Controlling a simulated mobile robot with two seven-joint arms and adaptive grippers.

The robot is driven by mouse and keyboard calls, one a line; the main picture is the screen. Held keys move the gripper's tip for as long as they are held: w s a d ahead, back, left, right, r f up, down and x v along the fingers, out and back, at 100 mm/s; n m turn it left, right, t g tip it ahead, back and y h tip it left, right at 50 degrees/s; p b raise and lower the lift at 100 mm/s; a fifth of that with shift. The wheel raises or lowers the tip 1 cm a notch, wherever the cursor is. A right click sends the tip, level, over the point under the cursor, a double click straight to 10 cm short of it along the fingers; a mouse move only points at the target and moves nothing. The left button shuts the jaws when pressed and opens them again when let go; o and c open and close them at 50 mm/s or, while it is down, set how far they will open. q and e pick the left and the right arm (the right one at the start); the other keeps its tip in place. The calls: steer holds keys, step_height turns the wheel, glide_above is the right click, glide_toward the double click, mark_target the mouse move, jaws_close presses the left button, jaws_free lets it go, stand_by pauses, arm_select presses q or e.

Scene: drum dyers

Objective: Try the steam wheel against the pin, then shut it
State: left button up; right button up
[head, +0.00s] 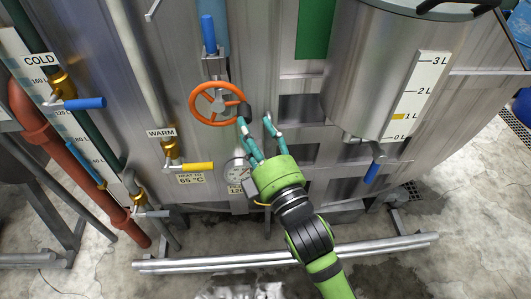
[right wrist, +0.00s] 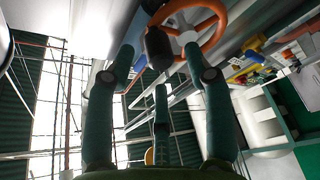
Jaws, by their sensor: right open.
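The orange steam wheel (head: 193,104) is mounted on the front of the metal tank, below a blue-handled valve. It also shows at the top of the right wrist view (right wrist: 221,22). A dark knob (right wrist: 159,46) stands out by its rim, in front of my spread fingers. My right gripper (head: 256,122) is open and empty, just right of and slightly below the wheel, with its left fingertip close to the rim. I cannot tell whether it touches. I cannot make out the pin surely. My left gripper is not in view.
A yellow-handled valve (head: 198,166) marked WARM and a round gauge (head: 236,171) sit below the wheel. A blue-handled COLD valve (head: 84,103) is at left. A measuring vessel (head: 380,60) with a litre scale is at right. A metal rail (head: 190,264) runs low in front.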

steer(key=v, duration=0.7)
